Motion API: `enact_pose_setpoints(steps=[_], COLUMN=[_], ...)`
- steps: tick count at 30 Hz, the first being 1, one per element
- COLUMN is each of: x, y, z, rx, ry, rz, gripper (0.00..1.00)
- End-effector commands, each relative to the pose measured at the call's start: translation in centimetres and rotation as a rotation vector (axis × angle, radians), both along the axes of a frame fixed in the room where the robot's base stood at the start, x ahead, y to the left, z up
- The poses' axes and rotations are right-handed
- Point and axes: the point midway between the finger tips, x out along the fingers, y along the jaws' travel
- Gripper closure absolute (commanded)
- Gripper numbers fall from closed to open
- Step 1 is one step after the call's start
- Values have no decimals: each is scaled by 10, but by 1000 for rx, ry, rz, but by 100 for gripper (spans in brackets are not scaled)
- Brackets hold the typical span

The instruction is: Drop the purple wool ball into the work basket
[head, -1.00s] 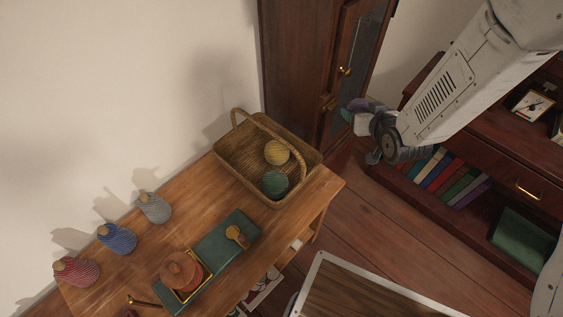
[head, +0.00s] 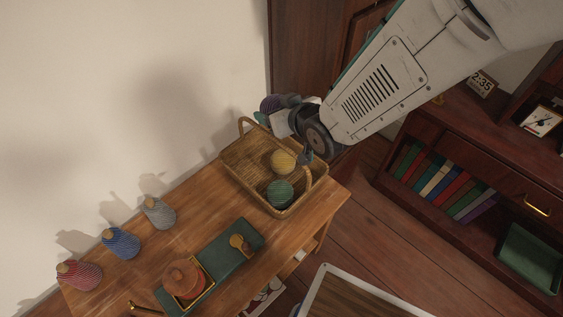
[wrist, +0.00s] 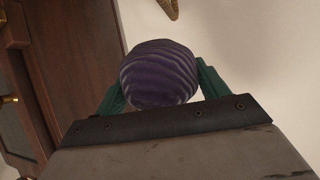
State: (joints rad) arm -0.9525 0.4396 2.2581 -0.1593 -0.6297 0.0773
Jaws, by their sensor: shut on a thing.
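The purple wool ball (wrist: 160,74) is striped and sits between the two green fingers of my gripper (wrist: 158,80) in the wrist view. My gripper is shut on it. In the head view the ball (head: 269,103) shows partly, beyond my wrist and near the back rim of the work basket. The work basket (head: 238,163) is woven, with a raised handle, and stands on the wooden table. A yellow ball (head: 283,161) and a green ball (head: 280,192) lie in its right part. Its left part looks empty. My wrist hides some of the basket's far right side.
Three wound spools, red (head: 79,275), blue (head: 121,243) and grey (head: 159,213), stand along the wall side of the table. A dark cabinet (head: 310,50) stands behind the basket; a bookshelf (head: 450,140) stands at right.

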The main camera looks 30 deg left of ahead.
Motion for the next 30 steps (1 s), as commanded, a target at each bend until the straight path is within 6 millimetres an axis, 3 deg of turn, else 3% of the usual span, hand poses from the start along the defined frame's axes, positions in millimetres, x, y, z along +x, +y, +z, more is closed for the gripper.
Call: enact_pose_setpoints(steps=[7,18,19,21,30], x=[1,1,1,1,0], y=[0,0,0,0,-1], z=[-23,-28,-28,-28,-27], rx=[0,1,1,1,1], ry=[2,0,0,0,0], rz=[-2,-1,-1,-1,-1], gripper=[50,50,21,2,2])
